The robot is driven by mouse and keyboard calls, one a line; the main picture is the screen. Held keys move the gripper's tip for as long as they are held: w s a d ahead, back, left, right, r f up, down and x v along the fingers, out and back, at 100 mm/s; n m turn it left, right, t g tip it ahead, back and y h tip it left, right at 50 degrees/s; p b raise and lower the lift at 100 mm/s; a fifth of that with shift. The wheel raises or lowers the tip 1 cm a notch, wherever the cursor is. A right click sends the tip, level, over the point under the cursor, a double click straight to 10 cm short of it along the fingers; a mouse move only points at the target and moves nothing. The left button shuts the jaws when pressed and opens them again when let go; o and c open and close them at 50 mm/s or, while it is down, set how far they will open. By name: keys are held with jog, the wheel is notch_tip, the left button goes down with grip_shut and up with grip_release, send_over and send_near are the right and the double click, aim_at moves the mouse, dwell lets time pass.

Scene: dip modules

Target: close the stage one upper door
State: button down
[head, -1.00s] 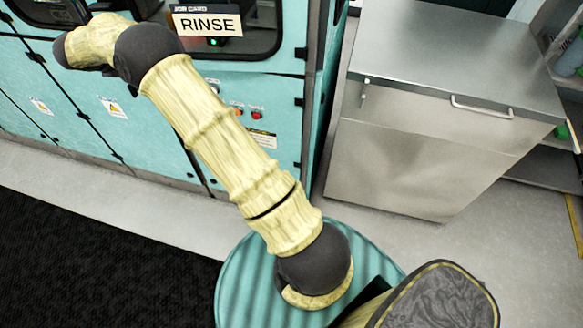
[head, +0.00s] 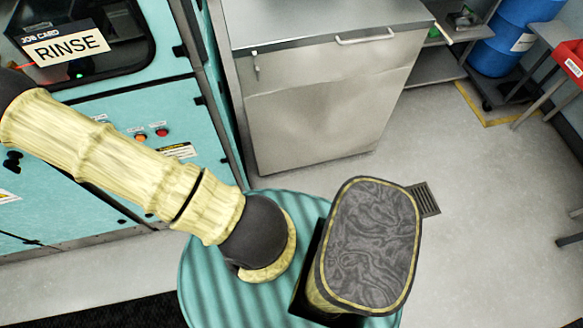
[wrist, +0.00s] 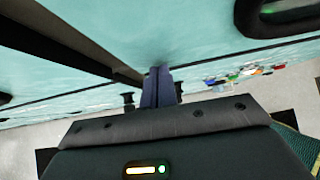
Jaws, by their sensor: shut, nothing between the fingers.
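My gripper (wrist: 158,88) shows in the wrist view. Its two dark fingers are together and empty, with their tips at or very near a teal panel (wrist: 210,40); I cannot tell if they touch it. A dark, slanted gap or door edge (wrist: 75,45) runs down to just left of the fingers. A dark window (wrist: 290,14) is at the upper right of the wrist view. In the head view the teal machine (head: 172,108) is at the left, with a windowed panel and a RINSE card (head: 65,46). I cannot tell which panel is the stage one upper door. My gripper is outside the head view.
Buttons (head: 150,134) sit on the machine's front. A steel cabinet (head: 320,110) stands to the right of the machine. A blue drum (head: 505,40) and a red bin (head: 572,60) are farther right. The grey floor (head: 480,200) there is mostly clear.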

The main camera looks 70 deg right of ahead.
jog(key=shift+w+d+r, duration=0.1)
jog(key=shift+d+r, duration=0.3)
jog(key=shift+d, duration=0.2)
jog(key=s+a+r+b, duration=0.4)
jog(key=s+a+r, duration=0.2)
jog(key=a, duration=0.4)
jog(key=shift+s+a+r, duration=0.15)
jog(key=shift+s, duration=0.05)
jog(key=shift+w, duration=0.1)
